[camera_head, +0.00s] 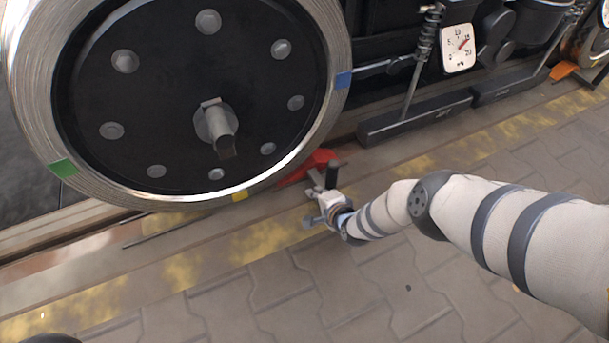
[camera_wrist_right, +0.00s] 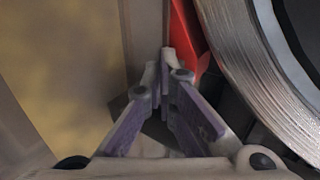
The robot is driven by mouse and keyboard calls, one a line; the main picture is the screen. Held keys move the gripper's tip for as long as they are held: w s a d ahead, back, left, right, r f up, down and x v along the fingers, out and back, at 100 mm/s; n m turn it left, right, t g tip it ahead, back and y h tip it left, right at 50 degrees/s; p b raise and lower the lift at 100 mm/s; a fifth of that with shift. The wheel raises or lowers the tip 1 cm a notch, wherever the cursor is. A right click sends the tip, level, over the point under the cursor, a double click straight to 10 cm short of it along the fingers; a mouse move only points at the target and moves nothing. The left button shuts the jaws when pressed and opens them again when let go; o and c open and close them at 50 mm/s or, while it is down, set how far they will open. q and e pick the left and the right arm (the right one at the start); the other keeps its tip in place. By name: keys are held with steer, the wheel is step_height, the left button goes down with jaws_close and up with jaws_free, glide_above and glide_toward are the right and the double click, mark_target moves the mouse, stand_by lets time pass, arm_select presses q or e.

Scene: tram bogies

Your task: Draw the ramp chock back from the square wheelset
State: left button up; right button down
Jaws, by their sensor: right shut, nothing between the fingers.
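A red ramp chock (camera_head: 308,166) lies on the rail side at the lower right of the large steel wheel (camera_head: 185,100), against or very near its tread. I cannot tell from a marking whether this is the square wheelset. My right gripper (camera_head: 320,184) is low beside the chock, on its near side, with its fingers shut and empty. In the right wrist view the closed fingertips (camera_wrist_right: 165,68) are beside the red chock (camera_wrist_right: 186,38), and the wheel rim (camera_wrist_right: 248,75) is to the right. Contact with the chock cannot be made out. My left gripper is not in view.
The wheel carries green, yellow and blue marks. A white dial gauge (camera_head: 458,48) and dark bogie parts (camera_head: 415,117) stand to the right. An orange-red piece (camera_head: 563,70) lies near another wheel at far right. The paved floor (camera_head: 260,305) in front is clear.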

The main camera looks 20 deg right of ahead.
steer(key=shift+d, duration=1.55)
steer(key=shift+a, duration=1.95)
arm_select(q)
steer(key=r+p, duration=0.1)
steer(key=p, duration=0.1)
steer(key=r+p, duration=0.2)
steer(key=p, duration=0.1)
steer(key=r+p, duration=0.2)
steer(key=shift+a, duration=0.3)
arm_select(e)
steer(key=v, duration=0.8)
steer(key=shift+s+f, duration=0.25)
